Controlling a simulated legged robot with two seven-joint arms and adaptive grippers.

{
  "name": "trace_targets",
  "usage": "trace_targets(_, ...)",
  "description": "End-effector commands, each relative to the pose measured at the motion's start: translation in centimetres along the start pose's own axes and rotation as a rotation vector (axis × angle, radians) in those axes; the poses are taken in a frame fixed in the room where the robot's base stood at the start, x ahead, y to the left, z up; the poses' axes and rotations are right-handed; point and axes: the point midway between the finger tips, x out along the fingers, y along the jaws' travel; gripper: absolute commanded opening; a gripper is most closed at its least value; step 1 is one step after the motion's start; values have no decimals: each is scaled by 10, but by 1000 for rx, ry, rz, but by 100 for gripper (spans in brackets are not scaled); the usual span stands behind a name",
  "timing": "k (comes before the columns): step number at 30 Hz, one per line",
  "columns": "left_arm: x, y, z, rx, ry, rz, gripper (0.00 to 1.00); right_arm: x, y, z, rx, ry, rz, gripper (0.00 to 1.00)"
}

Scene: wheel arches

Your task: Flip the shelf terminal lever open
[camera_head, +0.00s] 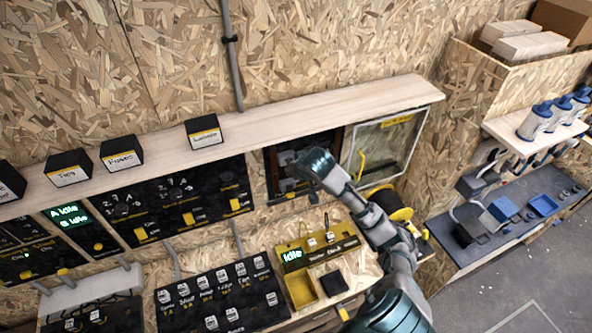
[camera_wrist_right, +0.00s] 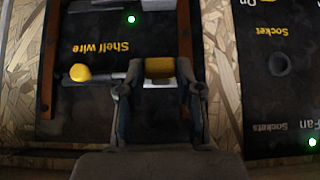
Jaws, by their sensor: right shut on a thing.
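The shelf wire panel (camera_wrist_right: 110,25) is dark and reads "Shelf wire" upside down in the right wrist view. My left gripper is not in view.
A clear-windowed door (camera_head: 385,140) stands to the right of the box. A wooden shelf (camera_head: 290,121) runs above. Below are a yellow "Idle" unit (camera_head: 312,250) and a switch panel (camera_head: 215,290). A socket panel (camera_wrist_right: 280,80) is beside the gripper.

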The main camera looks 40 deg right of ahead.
Motion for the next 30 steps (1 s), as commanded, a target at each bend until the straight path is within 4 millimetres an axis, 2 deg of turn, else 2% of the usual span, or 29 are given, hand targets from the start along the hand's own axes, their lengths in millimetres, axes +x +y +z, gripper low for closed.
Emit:
trace_targets(5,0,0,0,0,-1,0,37,1,0,0,1,1,1,0)
trace_targets(6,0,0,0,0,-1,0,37,1,0,0,1,1,1,45)
trace_targets(8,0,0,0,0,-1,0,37,0,0,0,1,1,1,60)
trace_targets(17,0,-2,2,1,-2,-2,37,-2,0,0,1,3,1,60)
trace_targets(20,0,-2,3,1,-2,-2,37,-8,0,-1,0,5,1,60)
trace_targets(23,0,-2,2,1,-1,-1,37,-24,0,-2,0,7,2,60)
trace_targets(30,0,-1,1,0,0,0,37,-77,0,-2,0,7,0,60)
